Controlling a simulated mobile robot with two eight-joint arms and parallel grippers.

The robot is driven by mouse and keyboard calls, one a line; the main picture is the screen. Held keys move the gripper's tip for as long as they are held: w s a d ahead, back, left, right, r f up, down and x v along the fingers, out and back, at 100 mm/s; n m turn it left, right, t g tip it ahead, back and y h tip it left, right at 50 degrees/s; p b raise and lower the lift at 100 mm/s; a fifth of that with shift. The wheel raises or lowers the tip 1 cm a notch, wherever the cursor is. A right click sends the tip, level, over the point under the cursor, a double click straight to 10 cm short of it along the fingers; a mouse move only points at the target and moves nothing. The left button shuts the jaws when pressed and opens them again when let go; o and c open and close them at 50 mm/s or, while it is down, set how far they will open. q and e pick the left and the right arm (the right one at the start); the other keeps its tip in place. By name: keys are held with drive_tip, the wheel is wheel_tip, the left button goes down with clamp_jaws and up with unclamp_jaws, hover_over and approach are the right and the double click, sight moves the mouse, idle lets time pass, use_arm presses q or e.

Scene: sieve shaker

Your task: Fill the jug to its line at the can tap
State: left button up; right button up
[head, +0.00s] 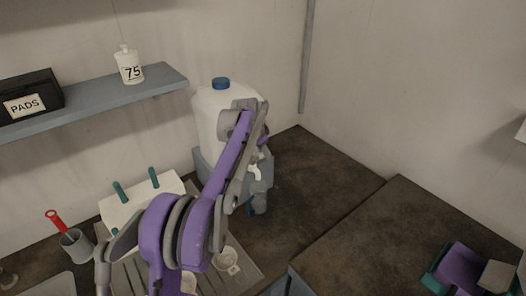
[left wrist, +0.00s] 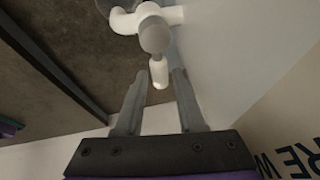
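The white can (head: 213,108) with a blue cap stands in a grey-blue holder at the back of the counter. Its white tap (head: 262,166) is partly covered by my left arm. In the left wrist view the tap (left wrist: 155,38) is ahead of my left gripper (left wrist: 158,76). The gripper's two fingers are apart, and the tap's white end shows between the fingertips without visible contact. A small grey-blue item (head: 259,203) is below the tap; I cannot tell if it is the jug. No jug or fill line is clearly recognisable.
A slatted board (head: 245,255) with pale round vessels (head: 227,261) lies in front, partly behind my arm. A shelf (head: 105,98) is above. The right counter (head: 385,235) is mostly clear.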

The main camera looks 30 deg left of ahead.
use_arm(q)
clamp_jaws()
idle(1.3)
